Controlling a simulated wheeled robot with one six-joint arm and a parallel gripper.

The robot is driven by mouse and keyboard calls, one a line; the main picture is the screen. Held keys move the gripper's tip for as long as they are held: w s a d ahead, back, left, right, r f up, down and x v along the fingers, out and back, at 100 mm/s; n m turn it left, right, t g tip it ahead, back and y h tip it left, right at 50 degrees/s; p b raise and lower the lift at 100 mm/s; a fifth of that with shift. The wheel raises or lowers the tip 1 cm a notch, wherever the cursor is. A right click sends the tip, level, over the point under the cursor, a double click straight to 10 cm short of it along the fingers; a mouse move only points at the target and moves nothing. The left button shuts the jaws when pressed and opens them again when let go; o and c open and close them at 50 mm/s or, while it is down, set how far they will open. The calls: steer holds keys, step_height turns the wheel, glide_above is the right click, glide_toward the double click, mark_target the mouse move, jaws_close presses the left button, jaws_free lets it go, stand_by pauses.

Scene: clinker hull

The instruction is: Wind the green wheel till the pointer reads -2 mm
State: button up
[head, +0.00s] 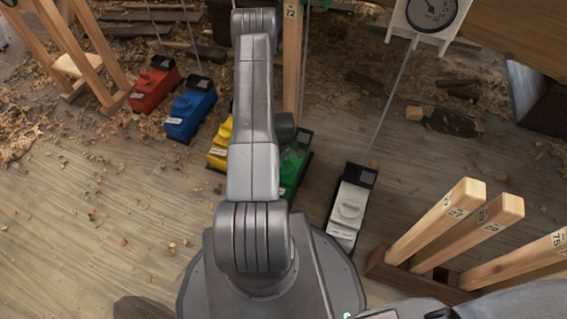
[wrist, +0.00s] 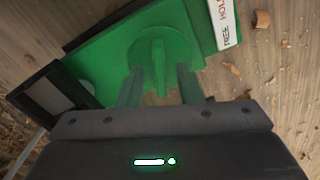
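The green wheel (wrist: 150,52) is a round disc with a raised bar across it, on top of the green box (wrist: 105,52) in the wrist view. My gripper (wrist: 159,80) is open, with one finger on each side of the bar; small gaps show between fingers and bar. I cannot tell how low the fingertips reach. In the head view the green box (head: 292,168) is partly hidden by my arm, and the wheel does not show. A white label strip (wrist: 224,22) reads "FREE" and "HOL…". A round dial (head: 432,12) is cut off at the top; its reading is too small to tell.
Red (head: 155,86), blue (head: 190,110) and yellow (head: 219,140) boxes stand to the left. A white box (head: 349,205) stands to the right. A wooden rack (head: 400,270) with numbered sticks is at lower right. Shavings litter the plank floor; the left foreground is mostly clear.

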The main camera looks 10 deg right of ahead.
steer(key=shift+f, duration=0.6)
jaws_close()
steer(key=shift+b, duration=0.3)
steer(key=shift+f+m, duration=0.1)
steer(key=shift+m, duration=0.3)
steer(key=shift+m+b, duration=0.55)
steer(key=shift+m, duration=0.05)
jaws_free()
